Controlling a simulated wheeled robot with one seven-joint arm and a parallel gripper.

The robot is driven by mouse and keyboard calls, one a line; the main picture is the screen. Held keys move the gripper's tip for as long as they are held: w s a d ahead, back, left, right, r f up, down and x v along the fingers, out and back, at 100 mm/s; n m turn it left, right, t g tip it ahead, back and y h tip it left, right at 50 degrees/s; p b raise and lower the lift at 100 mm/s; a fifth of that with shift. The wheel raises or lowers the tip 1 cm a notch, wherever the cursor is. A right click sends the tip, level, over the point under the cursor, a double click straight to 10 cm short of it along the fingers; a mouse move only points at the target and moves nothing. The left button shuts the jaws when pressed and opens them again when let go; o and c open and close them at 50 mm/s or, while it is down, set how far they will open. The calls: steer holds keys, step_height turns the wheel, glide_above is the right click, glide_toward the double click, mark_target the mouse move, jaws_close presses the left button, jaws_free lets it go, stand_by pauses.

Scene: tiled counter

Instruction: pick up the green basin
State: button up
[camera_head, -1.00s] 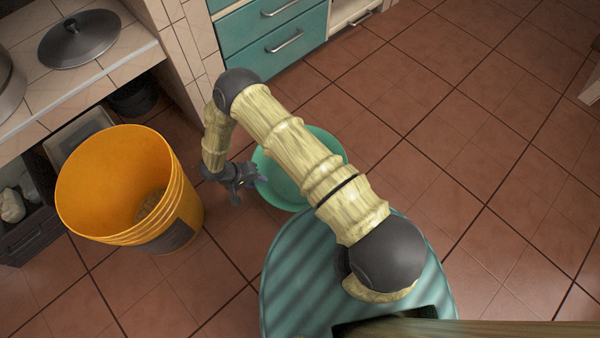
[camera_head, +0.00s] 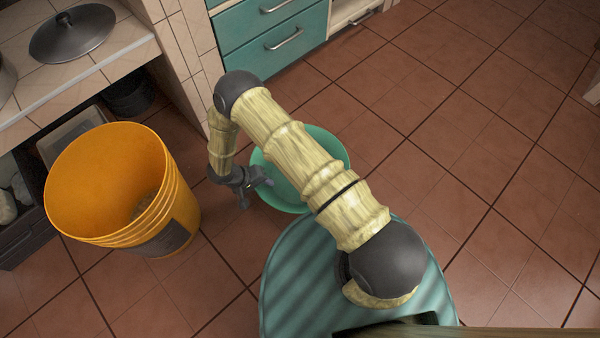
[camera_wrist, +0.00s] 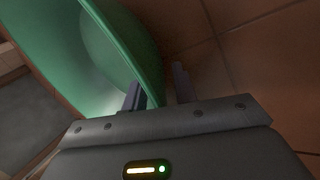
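The green basin (camera_head: 284,190) stands on the tiled floor, partly hidden behind my arm in the head view. My gripper (camera_head: 256,194) is at the basin's left rim with its fingers apart. In the wrist view the basin (camera_wrist: 108,48) fills the upper left, and my gripper (camera_wrist: 157,88) has one finger on the inner side of the basin wall and the other on the outer side. The wall passes between the fingers. I cannot tell whether either finger touches it.
A large orange bucket (camera_head: 110,185) stands on the floor left of my gripper. A tiled counter with a pot lid (camera_head: 72,33) is at the upper left. Teal drawers (camera_head: 270,40) are behind the basin. The floor at the right is clear.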

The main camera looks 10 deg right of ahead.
steer(key=shift+f, duration=0.15)
jaws_close()
stand_by(0.4)
step_height(320, 180, up, 10)
steer(key=p, duration=0.7)
steer(key=shift+r, duration=0.2)
